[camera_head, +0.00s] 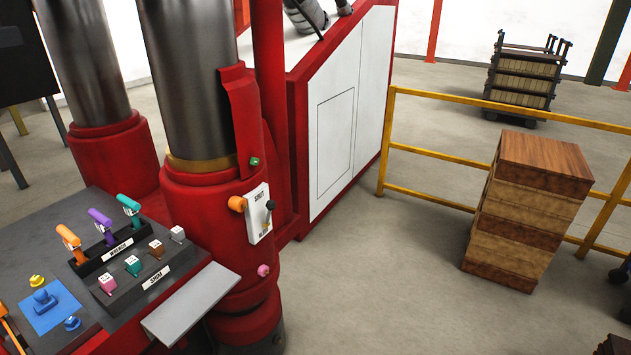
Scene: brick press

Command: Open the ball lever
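A white plate (253,219) is fixed to the red base of the press column. Its upper label reads "SHUT"; the lower label is too small to read surely. A small lever with a dark ball knob (271,205) sits at the plate's right edge, and its knob is level with the upper half of the plate. It looks like the ball lever. An orange round knob (236,203) sticks out at the plate's left side. Neither of my grippers shows in the head view.
A dark control panel (165,290) with coloured levers and buttons stands at lower left, with a grey shelf (190,305) at its right edge. A wooden block stack (520,220) stands at right before a yellow railing (430,158). Open floor (390,270) lies between.

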